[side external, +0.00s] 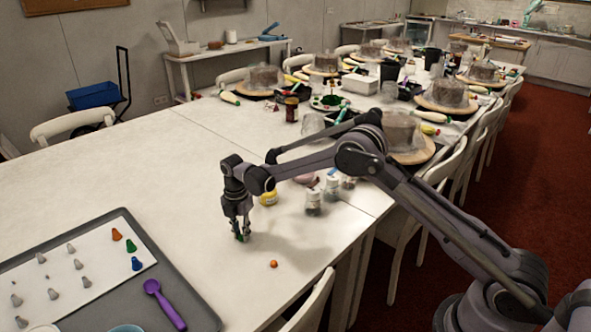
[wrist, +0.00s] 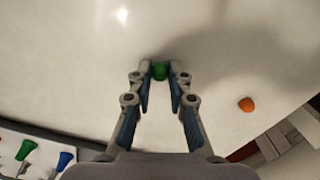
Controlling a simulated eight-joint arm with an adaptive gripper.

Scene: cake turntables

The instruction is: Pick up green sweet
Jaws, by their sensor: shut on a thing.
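The green sweet (wrist: 160,70) is a small round ball between my gripper's fingertips in the wrist view. My gripper (side external: 241,236) points down at the white table in the side view and is shut on the sweet, which shows there only as a small bit of green (side external: 239,237). The fingers hide part of it. I cannot tell whether the sweet touches the table. An orange sweet (side external: 273,264) lies on the table to the right of my gripper; it also shows in the wrist view (wrist: 246,104).
A grey tray (side external: 190,300) at the lower left holds a white sheet with several piping nozzles and a purple scoop (side external: 162,302). Jars (side external: 313,201) stand behind my gripper. Turntables with cakes (side external: 404,130) fill the far table. The white table (side external: 140,180) is clear on the left.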

